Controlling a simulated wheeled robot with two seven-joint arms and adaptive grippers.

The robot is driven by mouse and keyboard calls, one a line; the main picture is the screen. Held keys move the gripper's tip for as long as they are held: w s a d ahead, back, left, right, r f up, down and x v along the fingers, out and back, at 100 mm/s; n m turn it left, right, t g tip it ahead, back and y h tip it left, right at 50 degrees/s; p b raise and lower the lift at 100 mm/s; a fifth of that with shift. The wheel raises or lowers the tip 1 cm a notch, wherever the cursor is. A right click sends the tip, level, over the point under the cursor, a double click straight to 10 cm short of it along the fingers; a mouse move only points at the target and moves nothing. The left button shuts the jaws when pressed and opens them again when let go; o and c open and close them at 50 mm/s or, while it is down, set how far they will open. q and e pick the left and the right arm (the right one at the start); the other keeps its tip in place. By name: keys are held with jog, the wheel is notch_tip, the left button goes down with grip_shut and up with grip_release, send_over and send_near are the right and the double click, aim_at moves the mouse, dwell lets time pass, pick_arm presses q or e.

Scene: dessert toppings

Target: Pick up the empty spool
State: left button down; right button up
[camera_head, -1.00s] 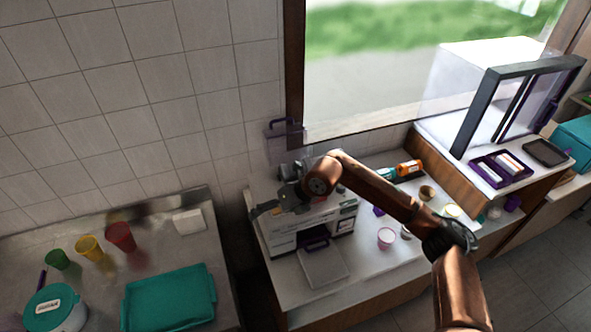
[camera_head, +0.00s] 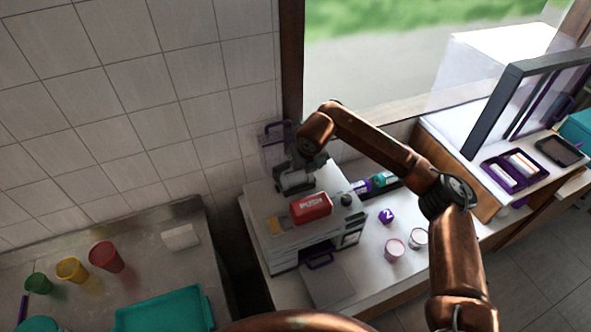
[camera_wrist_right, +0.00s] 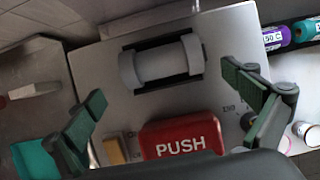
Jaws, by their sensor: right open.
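The empty spool (camera_wrist_right: 160,62) is a grey cylinder with a wider flange at each end. It lies on its side in a dark recess on top of a light grey machine (camera_wrist_right: 105,70). In the head view the machine's top (camera_head: 257,195) shows, and the spool (camera_head: 294,180) is partly hidden by my gripper. My right gripper (camera_head: 298,174) is over the rear of the machine, above the spool. In the wrist view my right gripper (camera_wrist_right: 163,86) is open and empty, its fingers to either side of the spool and apart from it. My left gripper is not in view.
A red PUSH button (camera_head: 311,208) sits on the machine in front of the spool. A purple-handled clear container (camera_head: 275,150) stands behind. A teal tray (camera_head: 165,312) lies lower left.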

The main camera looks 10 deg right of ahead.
aim_at(296, 176)
jog(key=p+x, duration=0.2)
jog(key=x, duration=0.1)
jog(key=shift+w+d+f, duration=0.1)
jog(key=shift+w+f, duration=0.1)
jog(key=shift+f, duration=0.1)
jog(key=x, duration=0.2)
jog(key=shift+w+f+p, duration=0.3)
jog(key=shift+p, duration=0.05)
jog(key=shift+f, duration=0.35)
jog(key=c, duration=1.1)
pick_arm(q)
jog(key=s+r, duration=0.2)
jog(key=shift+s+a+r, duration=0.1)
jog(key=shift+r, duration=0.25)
